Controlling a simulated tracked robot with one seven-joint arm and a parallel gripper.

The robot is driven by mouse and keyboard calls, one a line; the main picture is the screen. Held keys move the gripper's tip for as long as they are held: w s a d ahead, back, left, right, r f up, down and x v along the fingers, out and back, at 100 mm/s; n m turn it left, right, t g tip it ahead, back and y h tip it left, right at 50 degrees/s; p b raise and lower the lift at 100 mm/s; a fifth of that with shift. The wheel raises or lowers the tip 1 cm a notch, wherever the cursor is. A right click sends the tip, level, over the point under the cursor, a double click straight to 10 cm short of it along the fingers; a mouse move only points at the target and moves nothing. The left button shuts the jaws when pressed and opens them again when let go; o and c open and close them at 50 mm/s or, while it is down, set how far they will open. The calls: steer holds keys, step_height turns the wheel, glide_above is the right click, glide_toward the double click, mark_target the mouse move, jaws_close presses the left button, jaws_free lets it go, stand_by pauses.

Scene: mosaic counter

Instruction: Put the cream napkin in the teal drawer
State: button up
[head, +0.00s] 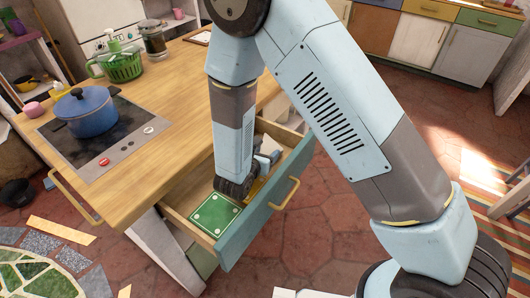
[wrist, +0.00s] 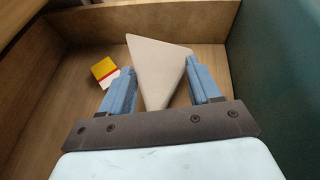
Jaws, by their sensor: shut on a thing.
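The teal drawer (head: 268,207) is pulled open from the wooden counter in the head view. Its wooden inside and teal front (wrist: 262,75) also show in the wrist view. My gripper (wrist: 165,88) is down inside the drawer, shut on the cream napkin (wrist: 155,62), a pale folded triangle between the two blue fingers. The napkin is over the drawer floor; I cannot tell whether it touches it.
A green card with pale dots (head: 215,214) lies in the near part of the drawer. A small yellow, red and white item (wrist: 105,71) lies on the drawer floor left of the napkin.

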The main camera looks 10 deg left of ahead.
steer(key=shift+f, duration=0.5)
steer(key=o, duration=1.2)
steer(key=shift+r, duration=0.1)
steer(key=shift+r, duration=0.25)
steer(key=v, duration=1.2)
steer(key=shift+r, duration=0.35)
